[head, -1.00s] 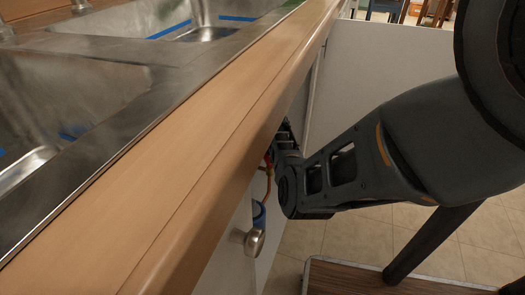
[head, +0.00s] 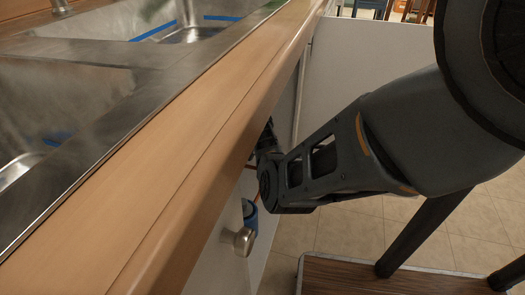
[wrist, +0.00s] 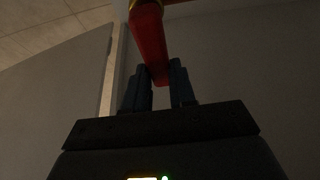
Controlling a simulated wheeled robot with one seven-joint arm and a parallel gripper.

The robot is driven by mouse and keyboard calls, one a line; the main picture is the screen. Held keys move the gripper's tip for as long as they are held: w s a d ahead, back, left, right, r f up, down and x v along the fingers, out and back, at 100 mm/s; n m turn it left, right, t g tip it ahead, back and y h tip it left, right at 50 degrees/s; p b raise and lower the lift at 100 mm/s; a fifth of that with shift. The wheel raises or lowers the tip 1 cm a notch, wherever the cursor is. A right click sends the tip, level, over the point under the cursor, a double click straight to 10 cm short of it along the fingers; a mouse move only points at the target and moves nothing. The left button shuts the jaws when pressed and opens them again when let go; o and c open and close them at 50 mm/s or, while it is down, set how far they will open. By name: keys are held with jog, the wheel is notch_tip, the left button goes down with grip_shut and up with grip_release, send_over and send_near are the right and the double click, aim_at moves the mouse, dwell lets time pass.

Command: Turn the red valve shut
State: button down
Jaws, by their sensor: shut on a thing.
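The red valve (wrist: 149,40) shows in the wrist view as a red handle coming down from the top, with a yellow part at its upper end. Its lower end sits between the two dark fingers of my gripper (wrist: 161,88), which is shut on it. In the head view my wrist reaches under the counter edge, and the fingers and the valve's handle are mostly hidden there.
The wooden counter edge (head: 165,165) and the steel sinks (head: 70,110) lie above and left of my arm. A wood-topped piece (head: 385,275) stands lower right.

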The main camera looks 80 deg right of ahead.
jog(key=shift+s+a, duration=0.1)
dwell(0.4)
jog(key=c, duration=0.9)
grip_release()
jog(key=p+v, duration=0.4)
jog(key=v, duration=0.3)
jog(key=shift+a+r, duration=0.1)
jog(key=shift+r, duration=0.3)
